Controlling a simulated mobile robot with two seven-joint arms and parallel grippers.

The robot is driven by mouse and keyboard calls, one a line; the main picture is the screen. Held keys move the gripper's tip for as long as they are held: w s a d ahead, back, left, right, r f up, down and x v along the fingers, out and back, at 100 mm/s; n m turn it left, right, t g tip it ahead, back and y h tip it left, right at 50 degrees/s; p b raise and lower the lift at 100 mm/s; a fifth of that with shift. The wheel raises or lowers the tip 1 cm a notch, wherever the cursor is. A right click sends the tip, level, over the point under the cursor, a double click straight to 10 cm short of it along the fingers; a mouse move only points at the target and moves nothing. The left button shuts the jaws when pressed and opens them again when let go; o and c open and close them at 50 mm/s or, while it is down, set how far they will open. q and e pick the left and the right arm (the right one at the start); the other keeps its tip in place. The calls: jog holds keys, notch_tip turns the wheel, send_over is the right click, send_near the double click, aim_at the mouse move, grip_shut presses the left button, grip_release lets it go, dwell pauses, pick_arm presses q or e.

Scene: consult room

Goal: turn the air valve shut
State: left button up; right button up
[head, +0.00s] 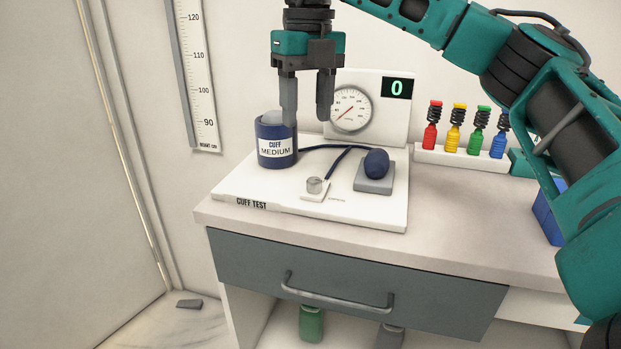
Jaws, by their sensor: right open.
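The air valve (315,187) is a small grey metal knob on a white block, on the white cuff test board (375,215). A hose runs back from near it. My right gripper (306,118) points down above and behind the valve, its two fingers apart with nothing between them. Its left finger overlaps the blue cuff labelled "CUFF MEDIUM" (277,153) in the picture; I cannot tell if they touch. A dark blue bulb (376,163) sits on a grey block right of the valve. The round gauge (351,109) and a display reading 0 (397,88) stand behind. My left gripper is out of view.
A white rack (463,156) with red, yellow, green and blue coiled items stands at the back right. A blue box (548,215) is partly hidden by my right arm. The counter's front edge and a drawer handle (337,298) face me. Counter right of the board is clear.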

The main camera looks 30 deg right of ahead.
aim_at(314, 180)
jog(key=f+b, duration=0.1)
jog(key=f, duration=0.2)
jog(key=d+f+b, duration=0.1)
jog(key=f, duration=0.7)
jog(key=shift+s+d+b, duration=0.15)
jog(key=shift+b, duration=0.25)
jog(key=shift+f, duration=0.55)
grip_shut()
